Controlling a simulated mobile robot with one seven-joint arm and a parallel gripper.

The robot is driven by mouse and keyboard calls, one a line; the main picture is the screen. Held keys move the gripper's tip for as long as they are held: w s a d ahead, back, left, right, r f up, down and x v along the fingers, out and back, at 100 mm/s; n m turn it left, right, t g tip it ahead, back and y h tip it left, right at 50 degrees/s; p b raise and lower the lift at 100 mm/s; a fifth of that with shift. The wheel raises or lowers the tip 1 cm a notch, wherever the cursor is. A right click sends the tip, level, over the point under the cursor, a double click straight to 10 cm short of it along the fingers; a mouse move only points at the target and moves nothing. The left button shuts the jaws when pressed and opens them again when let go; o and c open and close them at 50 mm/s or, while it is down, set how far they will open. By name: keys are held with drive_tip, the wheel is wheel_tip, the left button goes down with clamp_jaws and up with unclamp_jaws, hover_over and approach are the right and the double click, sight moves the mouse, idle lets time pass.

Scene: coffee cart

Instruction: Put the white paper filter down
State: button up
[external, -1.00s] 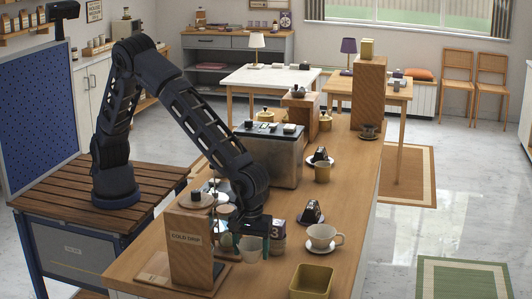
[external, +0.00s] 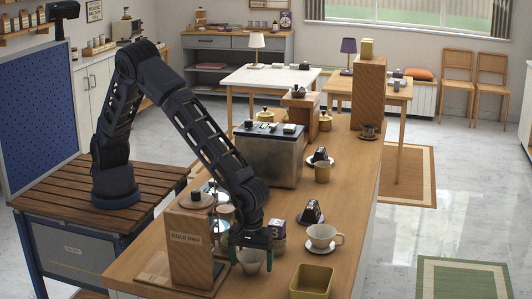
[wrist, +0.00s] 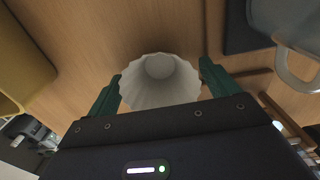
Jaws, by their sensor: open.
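The white paper filter (wrist: 160,82) is a fluted cup, seen from above in the wrist view. It also shows in the external view (external: 251,266), upright and apparently on the wooden counter (external: 345,185) in front of the cold drip stand. My gripper (external: 252,257) points down over it. Its two green fingers stand open on either side of the filter, close to its rim, in the wrist view. Whether either finger still touches the rim is hard to tell. The base of the filter is partly hidden.
The cold drip stand (external: 190,248) is close on the left. A cup on a saucer (external: 338,241) and a yellow square container (external: 311,283) are on the right. Bare counter lies in front.

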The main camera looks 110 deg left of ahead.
wheel_tip(320, 180, up, 12)
drive_tip(key=s+a+r+m+t+h, duration=0.1)
drive_tip(key=s+a+r+m, duration=0.3)
drive_tip(key=s+a+r, duration=0.6)
drive_tip(key=s+a+r+m+t+h, duration=0.1)
drive_tip(key=s+a+r+m, duration=0.35)
drive_tip(key=a+r, duration=0.55)
drive_tip(key=s+a+f+m+t+y, duration=0.1)
drive_tip(key=s+a+m, duration=0.3)
drive_tip(key=s, duration=1)
drive_tip(key=s+a+m+t+y, duration=0.1)
drive_tip(key=s+a+m, duration=0.4)
drive_tip(key=s+a, duration=0.6)
drive_tip(key=s, duration=0.3)
drive_tip(key=shift+s+f+t, duration=0.3)
drive_tip(key=shift+f, duration=0.1)
drive_tip(key=shift+m, duration=0.25)
